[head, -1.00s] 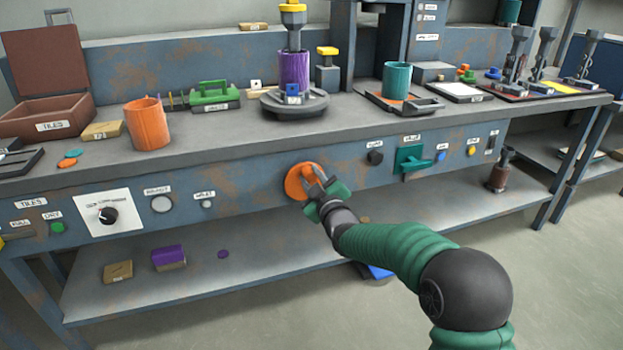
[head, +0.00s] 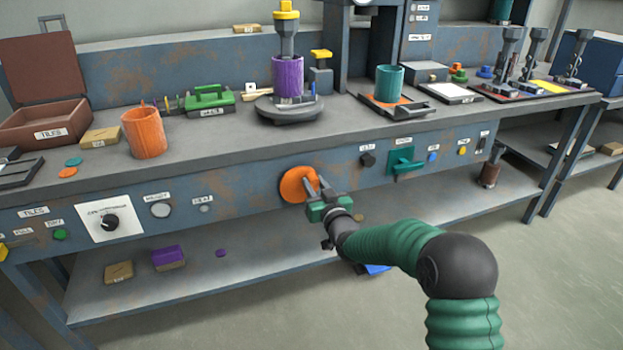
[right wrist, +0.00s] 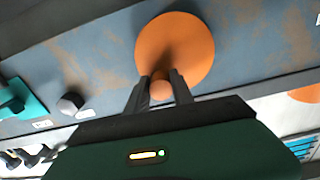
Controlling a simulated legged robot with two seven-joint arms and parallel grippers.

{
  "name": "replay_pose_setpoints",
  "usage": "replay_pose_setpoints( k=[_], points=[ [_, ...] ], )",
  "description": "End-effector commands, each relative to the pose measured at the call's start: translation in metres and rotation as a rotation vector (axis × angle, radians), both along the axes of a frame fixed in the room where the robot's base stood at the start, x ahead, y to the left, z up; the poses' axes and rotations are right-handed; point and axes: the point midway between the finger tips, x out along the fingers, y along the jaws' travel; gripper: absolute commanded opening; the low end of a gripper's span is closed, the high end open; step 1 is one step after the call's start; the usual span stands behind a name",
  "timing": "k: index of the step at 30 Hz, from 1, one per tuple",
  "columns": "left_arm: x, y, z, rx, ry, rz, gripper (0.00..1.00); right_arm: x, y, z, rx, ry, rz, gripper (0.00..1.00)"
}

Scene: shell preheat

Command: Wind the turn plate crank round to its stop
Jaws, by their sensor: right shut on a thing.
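The orange turn plate crank (head: 296,185) is a round disc on the blue-grey front panel of the bench. It fills the upper middle of the right wrist view (right wrist: 180,45). Its small orange knob (right wrist: 161,89) sits near the disc's edge, between my fingers. My right gripper (head: 315,188) is shut on this knob, its fingers partly covering it in the head view. The grey round turn plate (head: 290,112) stands on the bench above, bearing a purple cylinder (head: 288,76) under a dark, yellow-topped tool. My left gripper is not in view.
On the panel, a dark knob (head: 367,159) and a green lever (head: 404,160) are right of the crank; a white dial plate (head: 108,216) is far left. An orange cup (head: 144,132) and a teal cup (head: 389,82) stand on the bench. The floor in front is clear.

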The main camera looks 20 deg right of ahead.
Motion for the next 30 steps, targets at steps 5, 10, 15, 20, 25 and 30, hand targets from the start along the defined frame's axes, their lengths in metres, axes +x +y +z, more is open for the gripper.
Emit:
replay_pose_setpoints(
  k=[5, 10, 15, 20, 25, 30],
  points=[
    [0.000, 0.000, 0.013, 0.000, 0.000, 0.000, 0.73, -0.001, -0.004, -0.006, 0.168, 0.014, -0.001, 0.00],
    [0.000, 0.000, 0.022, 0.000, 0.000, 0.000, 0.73, -0.001, -0.007, -0.012, 0.329, 0.018, -0.002, 0.00],
    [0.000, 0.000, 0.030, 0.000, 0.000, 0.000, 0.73, -0.001, -0.009, -0.018, 0.475, 0.024, -0.003, 0.00],
    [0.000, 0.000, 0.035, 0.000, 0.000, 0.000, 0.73, 0.000, -0.010, -0.022, 0.589, 0.026, -0.003, 0.00],
    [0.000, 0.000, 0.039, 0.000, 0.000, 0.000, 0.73, 0.000, -0.010, -0.026, 0.678, 0.028, -0.003, 0.00],
    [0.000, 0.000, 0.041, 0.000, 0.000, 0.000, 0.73, 0.000, -0.010, -0.029, 0.729, 0.030, -0.004, 0.00]
  ],
)
